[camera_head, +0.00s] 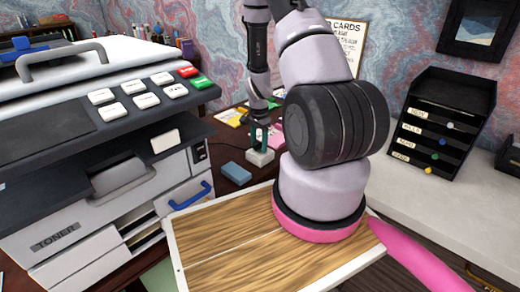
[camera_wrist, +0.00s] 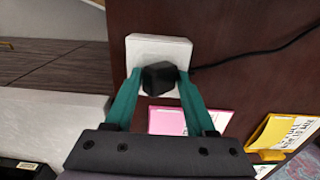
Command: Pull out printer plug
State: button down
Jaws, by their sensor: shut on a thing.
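The printer (camera_head: 60,200), marked TONER, stands at the left of the head view. A black plug (camera_wrist: 159,76) with a black cord (camera_wrist: 260,52) sits at a white socket block (camera_wrist: 158,44) in the wrist view. The socket block (camera_head: 260,157) also shows beside the printer in the head view. My gripper (camera_wrist: 160,74) has green fingers, one on each side of the plug, and is shut on it. In the head view my gripper (camera_head: 263,136) points down at the socket block. I cannot tell whether the plug's prongs are still inside the socket.
A blue block (camera_head: 234,173) lies near the socket. Pink and yellow cards (camera_head: 268,137) lie around it. A black tray rack (camera_head: 440,125) stands at the right on a pale desk. A wooden-topped panel (camera_head: 230,245) fills the front.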

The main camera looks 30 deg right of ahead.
jog(key=shift+w+r, duration=0.1)
jog(key=shift+r, duration=2.75)
